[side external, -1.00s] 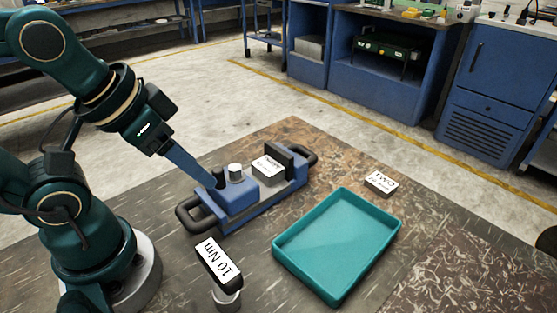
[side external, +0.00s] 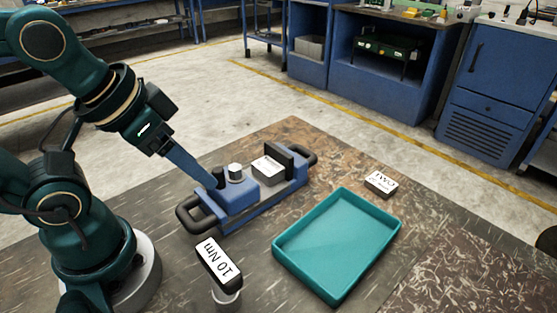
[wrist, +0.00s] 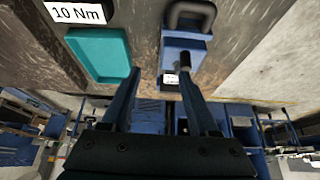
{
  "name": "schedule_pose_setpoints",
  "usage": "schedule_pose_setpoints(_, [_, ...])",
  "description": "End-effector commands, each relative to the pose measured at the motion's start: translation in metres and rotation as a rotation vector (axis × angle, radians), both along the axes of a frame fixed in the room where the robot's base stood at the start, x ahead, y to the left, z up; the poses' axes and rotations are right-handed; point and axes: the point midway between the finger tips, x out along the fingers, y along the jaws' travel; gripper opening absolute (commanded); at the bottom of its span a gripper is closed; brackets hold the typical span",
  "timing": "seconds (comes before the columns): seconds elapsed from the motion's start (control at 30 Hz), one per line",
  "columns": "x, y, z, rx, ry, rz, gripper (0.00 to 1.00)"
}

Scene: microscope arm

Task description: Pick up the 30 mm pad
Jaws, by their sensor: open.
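A blue vise-like fixture (side external: 238,204) with black loop handles stands on the table. A block with a white label (side external: 268,168) sits in it against a dark upright plate; its print is unreadable. Another small white-labelled block (side external: 381,183) lies on the table beyond the tray, its print also unclear. I cannot tell which is the 30 mm pad. My gripper (side external: 210,182) points down at the fixture's near end, by a black knob (side external: 218,178). In the wrist view my gripper (wrist: 160,68) is open, with nothing seen held; the fixture (wrist: 185,45) lies beyond the fingertips.
An empty teal tray (side external: 336,292) lies right of the fixture. A black block labelled 10 Nm (side external: 218,264) stands on a round base in front. A white-topped cylinder (side external: 235,172) stands on the fixture near my fingers. Bare table lies at the front right.

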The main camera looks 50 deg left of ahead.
Motion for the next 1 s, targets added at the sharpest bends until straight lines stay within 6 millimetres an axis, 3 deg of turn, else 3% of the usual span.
schedule_pose_setpoints(0.03, [0.0,0.0,0.0,0.0,0.0,0.0,0.84])
schedule_pose_setpoints(0.07, [0.0,0.0,0.0,0.0,0.0,0.0,0.95])
schedule_pose_setpoints(0.1, [0.0,0.0,0.0,0.0,0.0,0.0,1.0])
schedule_pose_setpoints(0.33, [0.0,0.0,0.0,0.003,0.0,-0.006,1.0])
schedule_pose_setpoints(0.47, [0.011,0.0,0.015,0.015,-0.037,-0.03,1.0])
schedule_pose_setpoints(0.73, [0.068,0.007,0.034,0.039,0.021,-0.053,1.0])
schedule_pose_setpoints(0.87, [0.1,0.015,0.028,0.042,0.077,-0.053,1.0])
schedule_pose_setpoints(1.0, [0.133,0.025,0.01,0.039,0.147,-0.048,1.0])
